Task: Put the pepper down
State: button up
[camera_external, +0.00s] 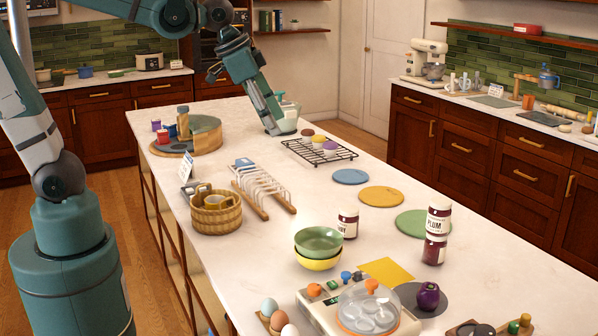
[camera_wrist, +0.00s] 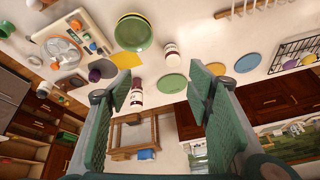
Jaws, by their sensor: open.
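My gripper (camera_external: 272,126) is over the far part of the white counter, beside a glass jar or jug (camera_external: 287,114). In the wrist view my gripper (camera_wrist: 162,90) is open, with nothing held between its fingers. A glossy purple vegetable-like thing (camera_external: 428,296) sits on a dark grey round mat (camera_external: 410,291) at the near end, far from my gripper; it may be the pepper, but I cannot tell. It also shows in the wrist view (camera_wrist: 95,75). Small jars (camera_external: 183,121) stand on a round turntable (camera_external: 205,138); their labels are unreadable.
A black wire rack (camera_external: 318,152) with round items stands near my gripper. Blue (camera_external: 350,176), yellow (camera_external: 381,196) and green (camera_external: 418,223) discs lie along the right side. Stacked bowls (camera_external: 319,246), dark jars (camera_external: 434,250), a basket (camera_external: 216,214) and a plate rack (camera_external: 263,190) stand nearer.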

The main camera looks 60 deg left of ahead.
jog(key=s+a+f+n+t, duration=0.1)
jog(key=s+a+f+n, duration=0.1)
jog(key=s+a, duration=0.2)
jog(key=s+a+f+n+t, duration=0.1)
jog(key=s+a, duration=0.3)
jog(key=s, duration=0.5)
jog(key=shift+s+a+f+n+y, duration=0.15)
jog(key=shift+a+f+n+y, duration=0.3)
jog(key=shift+n, duration=0.15)
